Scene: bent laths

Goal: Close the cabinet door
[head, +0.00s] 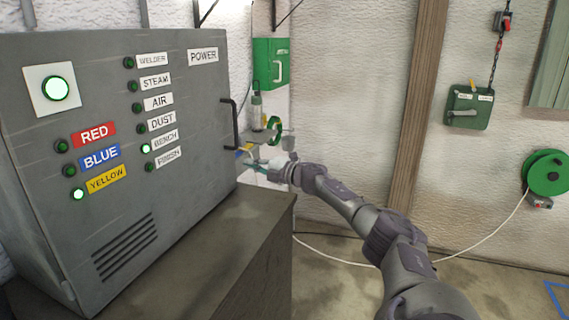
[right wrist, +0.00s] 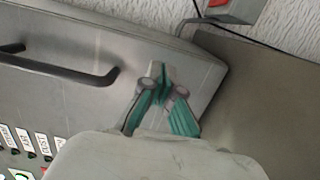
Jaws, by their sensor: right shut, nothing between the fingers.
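The grey cabinet door (head: 110,130) fills the left of the head view, with labelled lamps, a vent and a black handle (head: 235,124) near its right edge. Its front looks flat; I cannot tell whether a small gap remains at its free edge. My right gripper (head: 250,165) is at that edge, below the handle. In the right wrist view the shut, empty fingers (right wrist: 160,86) lie over the door's face (right wrist: 195,70), beside the handle (right wrist: 62,70). Whether they touch it is unclear. My left gripper is not in view.
The cabinet stands on a dark bench (head: 255,215). Behind the gripper are a bottle (head: 257,112) and a green box (head: 271,63) on the wall. The floor at right is mostly clear.

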